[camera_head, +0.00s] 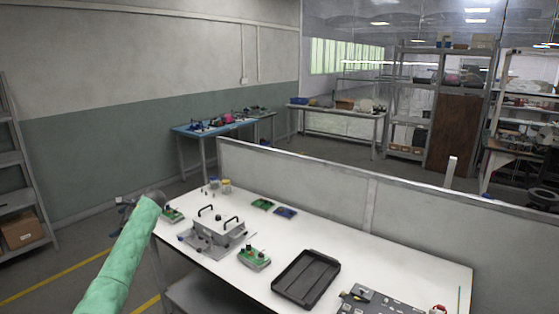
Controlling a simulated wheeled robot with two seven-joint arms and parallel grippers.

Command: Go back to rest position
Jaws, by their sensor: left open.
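My left arm, in a green sleeve, reaches up from the bottom left. My left gripper (126,204) is at its far end, just left of the table's left edge and above the floor. It looks small and dark, with nothing visible in it, and is open. My right gripper is out of view. The white table (345,238) holds a grey metal box with two black handles (217,227). A green circuit board (173,215) lies near the table's left corner, close to my left arm. Another green board (254,258) lies in front of the metal box.
An empty black tray (306,278) lies at the table's front middle. A grey panel with parts (380,302) is at the front right. A low partition (330,185) stands behind the table. The floor left of the table is open, with a shelf (20,195) at far left.

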